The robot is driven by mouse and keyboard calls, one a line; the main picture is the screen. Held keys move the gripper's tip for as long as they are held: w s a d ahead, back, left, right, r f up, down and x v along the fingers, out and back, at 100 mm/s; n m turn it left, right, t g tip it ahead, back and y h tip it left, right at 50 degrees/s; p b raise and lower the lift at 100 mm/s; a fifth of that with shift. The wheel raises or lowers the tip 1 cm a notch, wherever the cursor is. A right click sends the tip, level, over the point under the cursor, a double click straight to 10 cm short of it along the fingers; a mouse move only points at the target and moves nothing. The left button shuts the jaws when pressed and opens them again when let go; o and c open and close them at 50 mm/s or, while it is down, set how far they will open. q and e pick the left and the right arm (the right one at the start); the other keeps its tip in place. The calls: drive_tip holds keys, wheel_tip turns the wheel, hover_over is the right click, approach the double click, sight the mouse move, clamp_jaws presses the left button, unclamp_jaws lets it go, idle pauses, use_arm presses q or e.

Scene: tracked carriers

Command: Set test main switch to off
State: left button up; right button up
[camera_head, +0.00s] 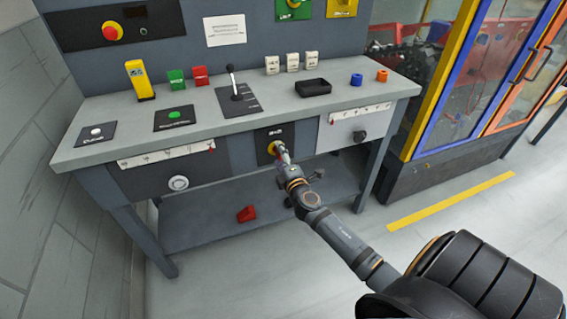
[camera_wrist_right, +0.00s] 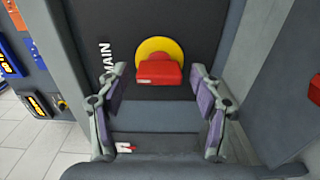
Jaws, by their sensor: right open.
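The main switch (camera_head: 272,147) is a yellow disc with a red handle on a black plate on the front of the workbench. In the right wrist view the red handle (camera_wrist_right: 159,72) sits across the yellow disc (camera_wrist_right: 160,50), beside a sideways "MAIN" label. My right gripper (camera_head: 285,158) is at the switch, covering part of it in the head view. In the wrist view its fingers (camera_wrist_right: 158,88) are spread, one on each side of the handle, with a gap on both sides. I cannot read the switch's position marks. My left gripper is not in view.
The benchtop (camera_head: 200,122) above carries a lever (camera_head: 236,92), push buttons, rocker blocks and a black tray (camera_head: 313,87). Slider panels flank the switch. A red object (camera_head: 246,214) lies on the lower shelf. A caged cabinet stands right; the floor in front is clear.

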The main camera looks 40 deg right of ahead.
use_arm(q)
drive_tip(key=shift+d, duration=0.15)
use_arm(e)
drive_tip(key=v, duration=1.1)
drive_tip(key=shift+s, duration=0.15)
